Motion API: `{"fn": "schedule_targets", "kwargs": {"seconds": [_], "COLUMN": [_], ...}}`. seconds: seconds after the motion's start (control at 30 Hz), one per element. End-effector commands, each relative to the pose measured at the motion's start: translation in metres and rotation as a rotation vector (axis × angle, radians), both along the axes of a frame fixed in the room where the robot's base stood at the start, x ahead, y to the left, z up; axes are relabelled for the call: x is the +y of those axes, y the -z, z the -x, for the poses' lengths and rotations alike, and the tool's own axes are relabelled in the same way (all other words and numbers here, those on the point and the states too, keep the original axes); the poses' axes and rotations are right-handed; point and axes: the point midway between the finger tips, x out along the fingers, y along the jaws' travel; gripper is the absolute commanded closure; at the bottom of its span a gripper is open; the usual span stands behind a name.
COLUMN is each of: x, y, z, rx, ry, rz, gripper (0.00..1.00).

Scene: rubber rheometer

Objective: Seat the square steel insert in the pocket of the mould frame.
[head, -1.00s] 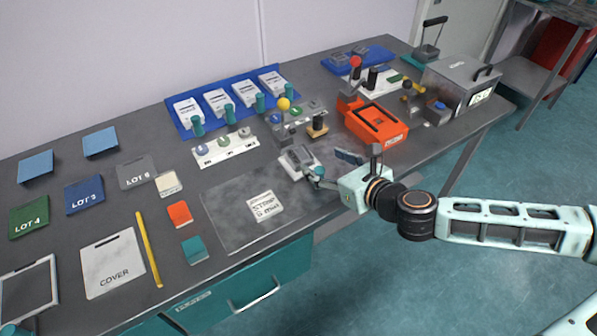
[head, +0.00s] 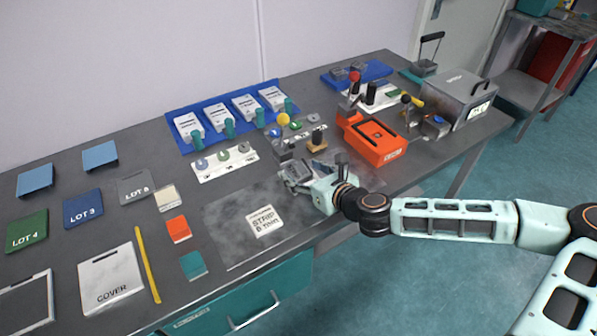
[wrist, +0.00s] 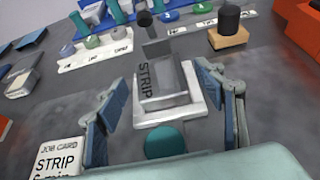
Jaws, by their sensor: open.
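A pale square frame (wrist: 198,106) lies on the bench in the wrist view. A grey metal block (wrist: 163,84) lettered STRIP shows within its outline, with an upright grey plate at its far side. I cannot tell which part is the insert, nor whether the block is seated or resting on top. My gripper (wrist: 160,78) is open, its blue-padded fingers on either side of the block, with visible gaps. In the head view my gripper (head: 296,183) is over this assembly and hides most of it. A teal round end (wrist: 165,142) shows close to the wrist camera.
A black knob on a wooden block (head: 317,141) stands just behind. A white rack (head: 225,163) with round samples lies to the left. An orange case (head: 374,143) is to the right. A job card (head: 264,221) lies on the mat in front, where there is free room.

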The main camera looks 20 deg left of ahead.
Motion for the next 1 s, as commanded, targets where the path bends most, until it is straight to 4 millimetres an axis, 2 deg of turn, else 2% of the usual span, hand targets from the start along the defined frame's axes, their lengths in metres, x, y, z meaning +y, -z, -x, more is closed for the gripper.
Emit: {"fn": "schedule_targets", "kwargs": {"seconds": [0.1, 0.33, 0.87, 1.0], "x": [0.0064, 0.0067, 0.0068, 0.0068], "y": [0.0033, 0.0038, 0.0025, 0.0025], "z": [-0.0046, -0.0054, -0.0055, -0.0055], "rx": [0.001, 0.0, -0.002, -0.002], "ry": [-0.001, -0.001, -0.002, -0.002], "rz": [0.001, 0.0, -0.001, -0.001], "gripper": [0.37, 0.37, 0.94, 0.97]}}
